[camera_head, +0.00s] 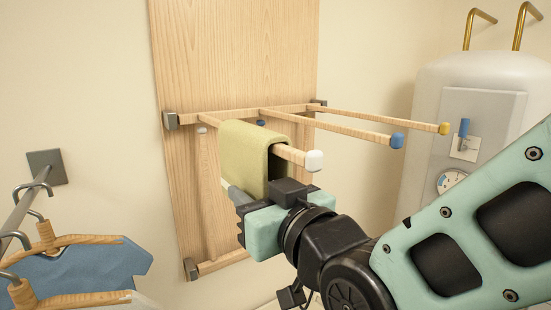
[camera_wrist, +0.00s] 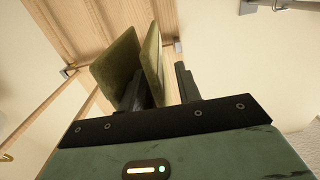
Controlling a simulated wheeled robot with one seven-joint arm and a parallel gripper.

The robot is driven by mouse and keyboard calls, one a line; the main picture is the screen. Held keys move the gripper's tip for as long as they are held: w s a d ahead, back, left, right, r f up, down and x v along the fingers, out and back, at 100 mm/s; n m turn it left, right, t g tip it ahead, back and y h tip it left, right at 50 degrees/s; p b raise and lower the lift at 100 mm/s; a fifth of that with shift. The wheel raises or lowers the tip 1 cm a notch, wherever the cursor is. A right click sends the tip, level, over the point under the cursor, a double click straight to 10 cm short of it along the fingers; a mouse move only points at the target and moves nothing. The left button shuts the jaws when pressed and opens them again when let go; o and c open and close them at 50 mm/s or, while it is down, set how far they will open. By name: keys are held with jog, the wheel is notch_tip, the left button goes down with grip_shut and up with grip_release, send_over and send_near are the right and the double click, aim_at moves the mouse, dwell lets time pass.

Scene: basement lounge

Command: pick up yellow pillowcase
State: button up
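The yellow pillowcase (camera_head: 243,150) hangs folded over a wooden rod of a wall drying rack. In the wrist view its two hanging layers (camera_wrist: 117,62) show as olive-yellow sheets. My gripper (camera_head: 282,192) is at the pillowcase's lower part, below the rod's white-capped end. In the wrist view my gripper (camera_wrist: 163,85) is open, with the nearer right layer reaching between its two dark fingers. The right finger stands apart from the cloth. The left finger is close to the layers; I cannot tell if it touches. The fingertips are partly hidden in the head view.
The wooden drying rack (camera_head: 287,108) has other rods jutting out at right, with blue (camera_head: 397,140) and yellow (camera_head: 444,128) caps. A white water tank (camera_head: 425,100) stands at right. Hangers with a blue garment (camera_head: 85,268) hang from a metal rail at lower left.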

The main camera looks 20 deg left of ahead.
jog(key=shift+x, duration=0.85)
jog(key=shift+c, duration=0.3)
grip_shut()
jog(key=shift+r, duration=0.2)
